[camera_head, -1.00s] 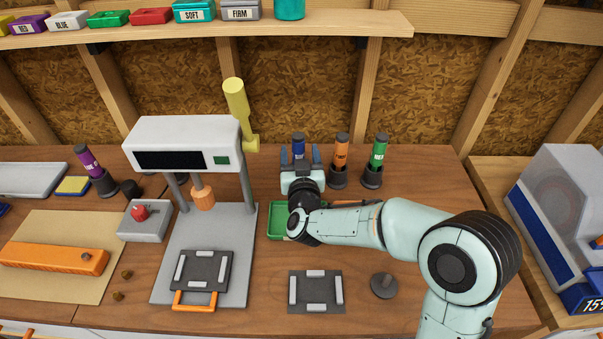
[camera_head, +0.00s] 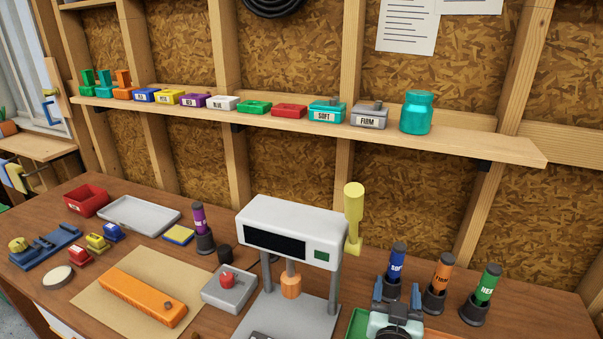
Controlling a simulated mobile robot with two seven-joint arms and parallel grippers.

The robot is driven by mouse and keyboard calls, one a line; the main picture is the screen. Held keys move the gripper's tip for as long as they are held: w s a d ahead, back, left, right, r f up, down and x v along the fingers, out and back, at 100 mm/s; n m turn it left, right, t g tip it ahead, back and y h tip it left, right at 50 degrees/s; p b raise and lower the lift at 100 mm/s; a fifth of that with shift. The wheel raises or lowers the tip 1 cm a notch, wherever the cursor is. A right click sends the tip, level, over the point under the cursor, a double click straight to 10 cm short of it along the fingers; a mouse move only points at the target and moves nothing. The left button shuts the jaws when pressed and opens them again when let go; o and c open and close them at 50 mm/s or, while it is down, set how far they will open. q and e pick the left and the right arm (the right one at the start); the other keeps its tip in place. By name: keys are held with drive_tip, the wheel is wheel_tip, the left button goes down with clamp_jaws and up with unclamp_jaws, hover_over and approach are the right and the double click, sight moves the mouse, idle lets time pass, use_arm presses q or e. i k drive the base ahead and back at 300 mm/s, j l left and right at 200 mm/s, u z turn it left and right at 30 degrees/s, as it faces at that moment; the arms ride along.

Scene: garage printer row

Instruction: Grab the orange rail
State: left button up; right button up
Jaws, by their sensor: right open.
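The orange rail (camera_head: 143,297) is a long orange bar with a small dark knob near its right end. It lies at a slant on a tan mat (camera_head: 92,306) on the left half of the workbench. My left gripper is not in view.
A grey box with a red button (camera_head: 228,289) sits just right of the mat. A grey tray (camera_head: 139,213) and small coloured blocks lie behind and left.

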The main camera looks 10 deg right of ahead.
sight(148, 300)
drive_tip(key=k+j, duration=0.5)
drive_tip(key=k, duration=0.15)
drive_tip(key=k+j, duration=0.5)
drive_tip(key=k, duration=0.2)
